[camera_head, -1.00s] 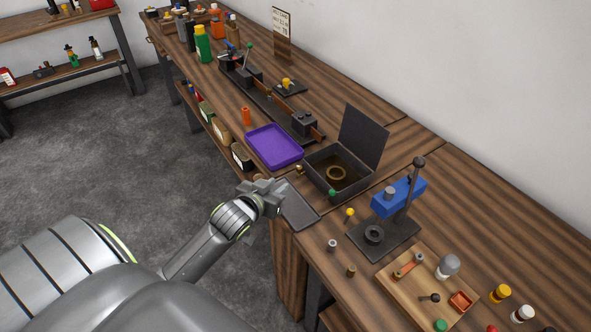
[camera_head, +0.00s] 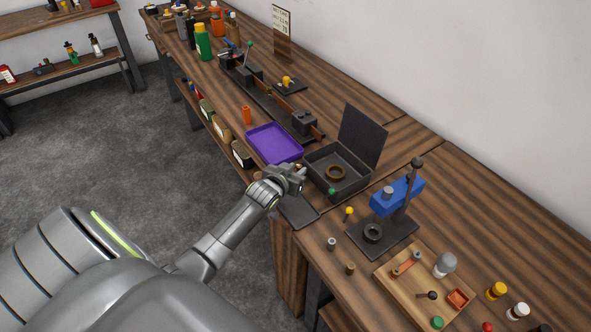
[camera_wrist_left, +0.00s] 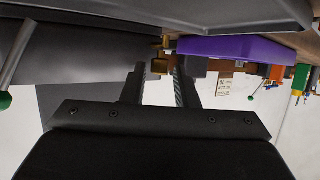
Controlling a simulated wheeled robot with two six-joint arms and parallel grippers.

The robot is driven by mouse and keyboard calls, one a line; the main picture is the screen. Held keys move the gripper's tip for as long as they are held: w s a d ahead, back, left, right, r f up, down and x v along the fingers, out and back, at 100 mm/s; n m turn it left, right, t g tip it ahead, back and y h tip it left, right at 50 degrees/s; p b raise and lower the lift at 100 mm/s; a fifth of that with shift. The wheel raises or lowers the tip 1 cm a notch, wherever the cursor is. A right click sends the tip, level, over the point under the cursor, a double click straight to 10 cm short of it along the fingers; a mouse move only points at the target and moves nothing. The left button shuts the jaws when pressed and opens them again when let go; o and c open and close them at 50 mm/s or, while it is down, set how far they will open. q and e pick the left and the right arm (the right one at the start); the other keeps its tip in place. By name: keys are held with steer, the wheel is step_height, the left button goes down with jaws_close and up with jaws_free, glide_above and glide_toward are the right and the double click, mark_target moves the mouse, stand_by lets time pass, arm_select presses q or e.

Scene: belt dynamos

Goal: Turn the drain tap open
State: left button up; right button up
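The black metal box (camera_head: 361,171) stands open on the bench, its lid raised and a brass ring (camera_head: 335,172) inside. The small brass tap at its front left corner is mostly hidden by my gripper in the head view. In the left wrist view, which looks upside down, the brass tap (camera_wrist_left: 158,66) shows at the fingertips, in line with the gap between them. My left gripper (camera_head: 297,172) is at the box's corner; it also shows in the left wrist view (camera_wrist_left: 161,72), with its fingers apart. I cannot tell whether they touch the tap. My right gripper is out of view.
A purple tray (camera_head: 274,154) lies close behind the gripper. A green-knobbed lever (camera_head: 331,192) sticks out at the box's front. A dark flat plate (camera_head: 299,211) lies below my gripper. A press stand with a blue block (camera_head: 398,194) and a wooden tray (camera_head: 414,305) stand to the right.

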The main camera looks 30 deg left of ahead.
arm_select(q)
steer(key=shift+w, duration=0.1)
jaws_close()
stand_by(0.4)
steer(key=shift+a+f+m+h+b, duration=0.2)
steer(key=shift+m+h+b, duration=0.45)
steer(key=shift+b, duration=0.2)
steer(key=m+h+b, duration=0.2)
steer(key=b, duration=0.4)
steer(key=a+m+h+b, duration=0.1)
steer(key=m+h+b, duration=0.1)
steer(key=b, duration=0.5)
steer(key=shift+f+g+h, duration=0.1)
steer(key=shift+g+h, duration=0.2)
steer(key=shift+h, duration=0.05)
steer(key=shift+r+m+h+b, duration=0.25)
steer(key=shift+m+h+b, duration=0.15)
steer(key=shift+b, duration=0.75)
